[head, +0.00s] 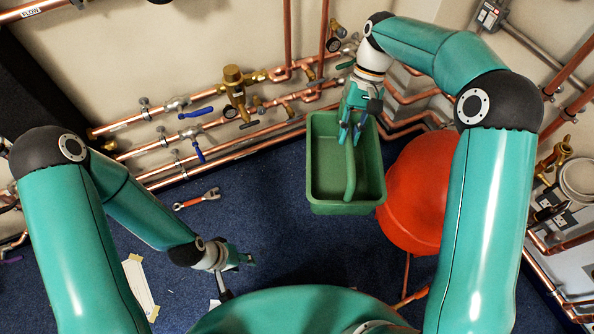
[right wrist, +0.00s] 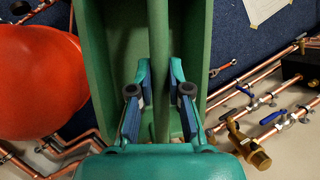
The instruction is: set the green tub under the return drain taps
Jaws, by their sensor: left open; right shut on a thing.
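The green tub (head: 313,185) is a rectangular open container with a green bar handle (head: 351,178) running across it. My right gripper (head: 352,138) is shut on this handle near the wall end of the tub. The right wrist view shows the handle (right wrist: 158,40) between the two fingers (right wrist: 161,80). The tub's height above the floor is hard to tell. My left gripper (head: 246,260) is open and empty, low over the floor. Brass valves (head: 234,82) and a blue-lever tap (head: 197,152) sit on the wall pipes left of the tub. I cannot tell which are the return drain taps.
A red round vessel (head: 420,190) stands close to the tub's right side. A wrench with an orange handle (head: 197,199) lies on the blue carpet left of the tub. Copper pipes (head: 240,150) run low along the wall. Carpet (head: 270,210) between wrench and tub is clear.

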